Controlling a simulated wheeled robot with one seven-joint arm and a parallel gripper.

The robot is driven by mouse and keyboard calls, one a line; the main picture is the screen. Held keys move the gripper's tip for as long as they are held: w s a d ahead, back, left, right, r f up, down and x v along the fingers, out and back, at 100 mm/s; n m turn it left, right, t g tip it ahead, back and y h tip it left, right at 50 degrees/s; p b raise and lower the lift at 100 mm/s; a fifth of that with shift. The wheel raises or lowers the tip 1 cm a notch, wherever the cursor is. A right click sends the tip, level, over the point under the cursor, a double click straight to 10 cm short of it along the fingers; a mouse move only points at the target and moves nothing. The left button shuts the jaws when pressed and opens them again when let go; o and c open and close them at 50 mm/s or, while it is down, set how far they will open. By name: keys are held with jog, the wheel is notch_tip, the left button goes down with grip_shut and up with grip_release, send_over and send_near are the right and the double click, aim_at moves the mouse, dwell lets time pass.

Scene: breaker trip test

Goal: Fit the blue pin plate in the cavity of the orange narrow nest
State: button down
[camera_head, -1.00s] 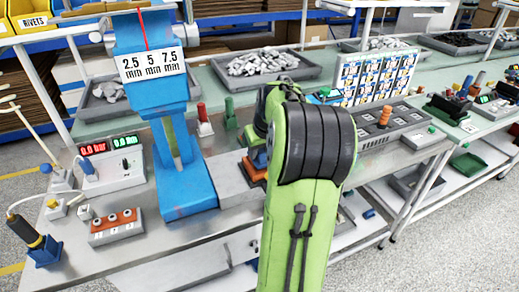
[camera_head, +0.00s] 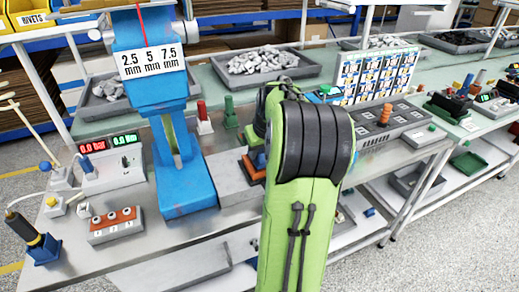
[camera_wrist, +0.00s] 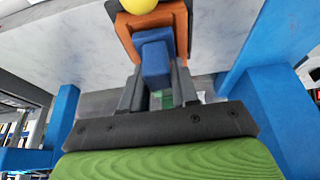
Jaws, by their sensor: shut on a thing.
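My gripper (camera_wrist: 158,92) is shut on the blue pin plate (camera_wrist: 155,60), which sits between its two grey fingers in the wrist view. The orange narrow nest (camera_wrist: 128,34) is right beyond the plate, with orange walls around the plate's far end. I cannot tell whether the plate is seated in the cavity. In the head view the orange nest (camera_head: 249,170) shows left of my green arm, with a bit of blue (camera_head: 260,160) at it. My arm hides most of the gripper there.
A tall blue press (camera_head: 180,185) stands just left of the nest. A grey block with orange top (camera_head: 115,222) and a box with lit displays (camera_head: 112,165) stand farther left. A grey panel with a knob (camera_head: 390,127) lies to the right. Grey bins of parts (camera_head: 310,72) are behind.

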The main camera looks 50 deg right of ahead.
jog(key=shift+f+b, duration=0.4)
jog(key=shift+f, duration=0.2)
jog(key=c, duration=0.8)
grip_release()
jog(key=shift+r, duration=0.15)
jog(key=p+v, duration=0.5)
jog(key=v, duration=1)
jog(key=shift+s+a+r, duration=0.15)
jog(key=shift+s+r, duration=0.05)
jog(key=shift+r, duration=0.05)
